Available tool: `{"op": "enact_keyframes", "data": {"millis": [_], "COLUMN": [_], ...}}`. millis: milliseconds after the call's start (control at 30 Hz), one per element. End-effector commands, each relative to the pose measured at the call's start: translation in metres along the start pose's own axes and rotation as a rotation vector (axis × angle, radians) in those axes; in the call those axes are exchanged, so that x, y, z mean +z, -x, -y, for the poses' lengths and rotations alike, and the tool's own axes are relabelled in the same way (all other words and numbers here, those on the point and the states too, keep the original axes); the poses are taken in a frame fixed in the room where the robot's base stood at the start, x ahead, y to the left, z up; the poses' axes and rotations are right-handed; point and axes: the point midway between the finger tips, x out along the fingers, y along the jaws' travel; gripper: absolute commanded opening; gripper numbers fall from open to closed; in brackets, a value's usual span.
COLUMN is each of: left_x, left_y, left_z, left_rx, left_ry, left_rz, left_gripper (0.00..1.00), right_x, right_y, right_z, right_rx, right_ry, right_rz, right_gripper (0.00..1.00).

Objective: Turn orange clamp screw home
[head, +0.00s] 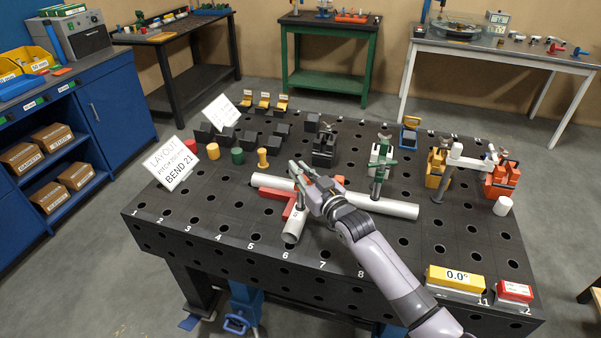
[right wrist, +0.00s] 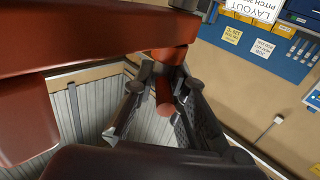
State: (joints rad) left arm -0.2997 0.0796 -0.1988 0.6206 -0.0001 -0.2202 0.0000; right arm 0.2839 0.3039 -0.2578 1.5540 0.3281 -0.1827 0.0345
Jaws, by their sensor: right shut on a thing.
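A red-orange clamp fills the left and top of the right wrist view as a large bar (right wrist: 70,40). A short red-orange round rod, the clamp's screw (right wrist: 164,95), sits between the fingers there. In the head view, my right gripper (head: 306,187) is above the table, over the pale pipe. It is shut on the clamp screw, whose exact turn cannot be told. The gripper hides most of the clamp in the head view. A flat red angled piece (head: 289,211) lies below it. My left gripper is not in view.
A pale pipe (head: 395,208) crosses under my right arm, and a short pipe (head: 293,232) lies in front. A green clamp (head: 380,172) stands close at right. Yellow (head: 437,169) and orange (head: 502,177) blocks hold a white pipe farther right. The table's front left is clear.

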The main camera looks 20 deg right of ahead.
Motion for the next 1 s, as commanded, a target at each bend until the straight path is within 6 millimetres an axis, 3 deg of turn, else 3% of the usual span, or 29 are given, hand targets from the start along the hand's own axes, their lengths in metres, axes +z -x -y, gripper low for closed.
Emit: {"op": "enact_keyframes", "data": {"millis": [233,267,567,867,1000], "left_x": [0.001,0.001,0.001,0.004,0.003], "left_y": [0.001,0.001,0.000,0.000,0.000], "left_z": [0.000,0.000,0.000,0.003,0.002], "left_rx": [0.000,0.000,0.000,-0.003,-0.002], "left_ry": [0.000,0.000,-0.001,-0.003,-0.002], "left_rz": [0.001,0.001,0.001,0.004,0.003], "left_gripper": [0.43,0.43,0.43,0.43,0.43], "right_x": [-0.003,-0.003,-0.001,0.000,0.001], "right_y": [0.000,0.000,0.000,0.001,0.014], "right_z": [0.000,0.000,0.000,0.000,0.000], "right_rx": [0.001,0.001,0.001,0.001,0.001], "right_ry": [-0.001,-0.001,0.000,0.000,0.000], "right_rz": [-0.004,-0.004,-0.001,0.001,0.002], "right_gripper": [0.00,0.15,0.34,0.34,0.34]}}
